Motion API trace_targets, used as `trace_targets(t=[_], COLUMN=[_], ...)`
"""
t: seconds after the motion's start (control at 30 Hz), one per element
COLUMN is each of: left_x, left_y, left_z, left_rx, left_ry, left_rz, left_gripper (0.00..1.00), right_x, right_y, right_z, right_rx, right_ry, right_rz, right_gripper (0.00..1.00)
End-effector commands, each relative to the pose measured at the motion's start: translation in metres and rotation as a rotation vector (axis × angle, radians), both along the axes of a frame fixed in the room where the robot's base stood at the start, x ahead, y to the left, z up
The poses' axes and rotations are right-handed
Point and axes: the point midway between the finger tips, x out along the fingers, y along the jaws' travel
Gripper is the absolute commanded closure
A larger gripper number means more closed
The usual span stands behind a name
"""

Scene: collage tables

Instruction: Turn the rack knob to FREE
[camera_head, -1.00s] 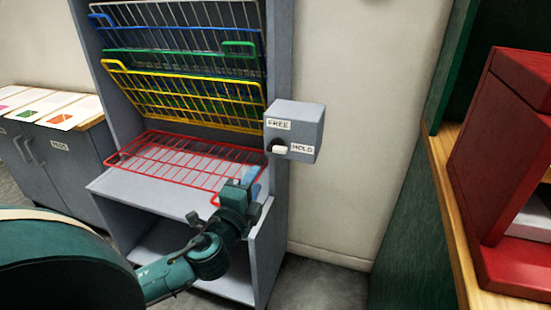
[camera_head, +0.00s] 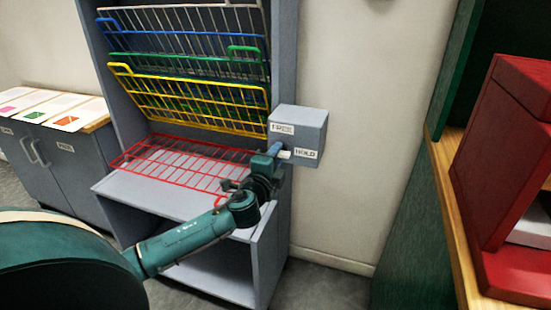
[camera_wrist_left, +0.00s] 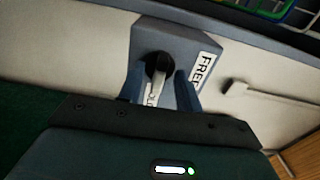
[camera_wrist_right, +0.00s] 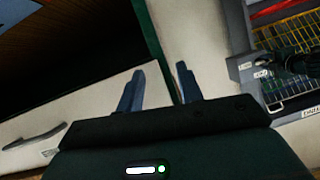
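The grey control box (camera_head: 300,122) on the rack's side has a FREE label (camera_head: 283,128) above and a HOLD label (camera_head: 306,153) at lower right. The rack knob's white pointer (camera_head: 285,154) points right at HOLD in the head view. In the left wrist view the knob (camera_wrist_left: 157,68) is black with a white pointer. My left gripper (camera_head: 277,150) is at the knob, its blue fingers (camera_wrist_left: 160,88) apart on either side of it, with gaps showing. My right gripper (camera_wrist_right: 160,82) is open and empty, seen only in its wrist view.
The rack holds several coloured wire shelves; the red shelf (camera_head: 180,162) lies flat, the yellow one (camera_head: 185,102) is tilted up. A grey cabinet (camera_head: 60,160) with cards stands left. A red box (camera_head: 510,160) on a wooden-edged surface is at right. Wall beside the control box is clear.

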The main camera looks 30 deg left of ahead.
Motion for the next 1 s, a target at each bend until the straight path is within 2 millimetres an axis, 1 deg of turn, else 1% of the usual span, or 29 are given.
trace_targets(t=[0.13,0.53,0.83,1.0], left_x=[-0.0002,-0.0005,-0.0005,-0.0006], left_y=[-0.0003,-0.0002,-0.0003,-0.0004], left_z=[-0.0002,-0.0002,-0.0005,-0.0012], left_rx=[0.000,0.000,-0.008,-0.053], left_ry=[0.000,0.000,-0.001,-0.012], left_rz=[0.000,0.000,0.000,0.001], left_gripper=[0.66,0.99,1.00,1.00], right_x=[0.0000,0.0000,0.0002,0.0006], right_y=[0.0001,0.0003,0.0002,0.0001], right_z=[-0.0001,0.0001,0.0000,0.0001], right_rx=[0.000,0.000,0.000,0.000], right_ry=[0.000,0.000,-0.001,-0.005], right_rz=[0.000,0.000,0.000,0.000], right_gripper=[0.64,0.64,0.64,0.64])
